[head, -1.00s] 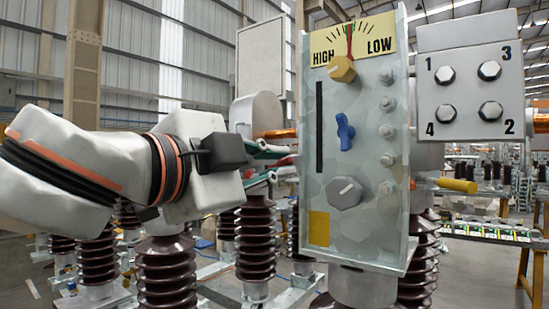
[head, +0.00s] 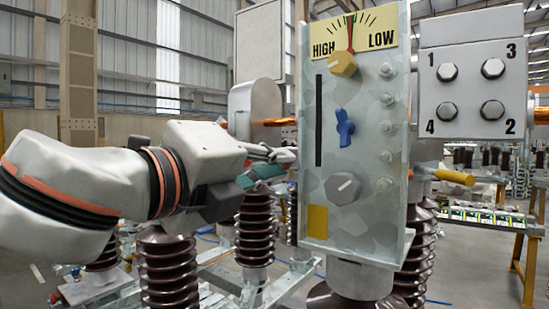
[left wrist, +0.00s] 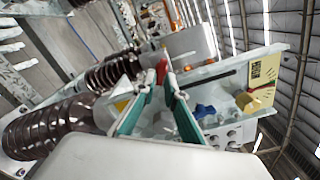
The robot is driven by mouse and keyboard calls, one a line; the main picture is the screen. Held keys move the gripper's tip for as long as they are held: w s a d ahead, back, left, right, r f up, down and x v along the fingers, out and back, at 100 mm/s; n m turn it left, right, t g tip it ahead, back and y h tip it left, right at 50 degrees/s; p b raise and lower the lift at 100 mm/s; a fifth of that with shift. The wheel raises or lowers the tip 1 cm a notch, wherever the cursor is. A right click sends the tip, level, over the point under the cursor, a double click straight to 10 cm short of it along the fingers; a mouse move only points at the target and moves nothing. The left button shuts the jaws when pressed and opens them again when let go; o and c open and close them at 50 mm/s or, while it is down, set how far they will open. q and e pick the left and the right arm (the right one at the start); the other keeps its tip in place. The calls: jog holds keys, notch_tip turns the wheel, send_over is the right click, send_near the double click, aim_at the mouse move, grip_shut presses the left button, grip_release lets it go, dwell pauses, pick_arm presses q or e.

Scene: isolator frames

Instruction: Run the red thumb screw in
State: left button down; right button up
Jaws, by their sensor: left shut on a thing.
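The red thumb screw (left wrist: 162,69) shows as a small red piece between the fingertips in the left wrist view. In the head view it is hidden by the fingers and the panel's edge. My left gripper (head: 284,161) comes in from the left and is shut on the screw at the left side of the grey control panel (head: 345,262). In the left wrist view its teal-edged fingers (left wrist: 162,84) converge on the red piece. I cannot tell how deep the screw sits. My right gripper is in neither view.
The panel carries a yellow knob (head: 342,63), a blue handle (head: 345,128) and a grey knob (head: 342,187). A numbered bolt box (head: 472,82) stands to the right. Brown ribbed insulators (head: 255,230) stand below my gripper.

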pick_arm(q)
jog(key=shift+w+a+f+m+p, duration=0.1)
jog(key=shift+m, duration=1.55)
jog(key=shift+w+a+f+m+p, duration=0.1)
jog(key=shift+m+p, duration=0.05)
jog(key=shift+m, duration=1.45)
jog(key=shift+w+a+f+m+p, duration=0.1)
jog(key=shift+m, duration=1.55)
jog(key=shift+s+a, duration=0.1)
jog(key=c, duration=2.2)
grip_release()
jog(key=shift+c, duration=0.2)
jog(key=shift+o, duration=1)
jog(key=v, duration=0.7)
